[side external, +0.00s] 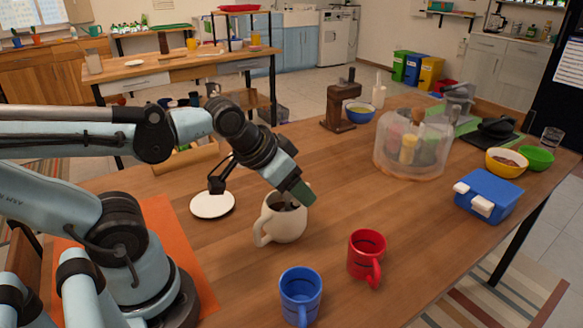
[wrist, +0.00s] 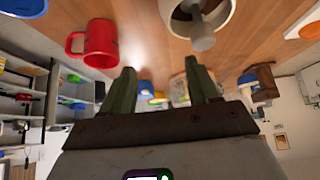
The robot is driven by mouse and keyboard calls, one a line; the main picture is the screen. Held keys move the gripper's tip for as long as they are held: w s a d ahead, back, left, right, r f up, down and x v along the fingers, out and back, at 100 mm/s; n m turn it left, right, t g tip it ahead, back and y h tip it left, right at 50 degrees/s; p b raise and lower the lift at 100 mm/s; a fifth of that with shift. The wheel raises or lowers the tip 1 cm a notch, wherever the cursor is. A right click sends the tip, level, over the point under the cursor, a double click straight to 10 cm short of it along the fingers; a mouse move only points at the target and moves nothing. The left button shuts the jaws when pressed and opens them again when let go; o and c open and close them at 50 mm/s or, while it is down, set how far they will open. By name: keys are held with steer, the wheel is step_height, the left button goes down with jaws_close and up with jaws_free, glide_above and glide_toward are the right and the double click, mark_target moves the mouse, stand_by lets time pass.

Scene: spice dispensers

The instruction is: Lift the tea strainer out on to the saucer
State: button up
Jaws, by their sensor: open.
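A cream mug (side external: 285,221) stands on the wooden table with its handle to the left. The strainer (side external: 286,204) shows as a dark shape inside its mouth; in the wrist view a grey rounded end (wrist: 202,38) sticks out at the mug's rim (wrist: 170,18). The white saucer (side external: 213,204) lies empty on the table, left of the mug. My gripper (side external: 302,194) is tilted down at the mug's rim, at its upper right side. In the wrist view my gripper's green fingers (wrist: 159,68) are spread apart with nothing between them.
A red mug (side external: 366,256) and a blue mug (side external: 300,292) stand in front of the cream mug. A clear round holder (side external: 380,155) with several containers, a wooden grinder (side external: 340,105) and a blue box (side external: 489,196) stand farther back and right. The table's middle right is clear.

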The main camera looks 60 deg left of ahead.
steer(key=w+a+r+n+g, duration=0.2)
steer(key=a+r+n+g, duration=0.35)
steer(key=r+n, duration=0.2)
steer(key=n+g, duration=0.1)
steer(key=g, duration=0.1)
glide_toward(287, 208)
steer(key=shift+t, duration=0.25)
steer(key=shift+w+a+f, duration=0.1)
steer(key=shift+a+f, duration=0.1)
steer(key=shift+f, duration=1.05)
steer(key=shift+a+f, duration=0.15)
steer(key=shift+f, duration=1.15)
jaws_close()
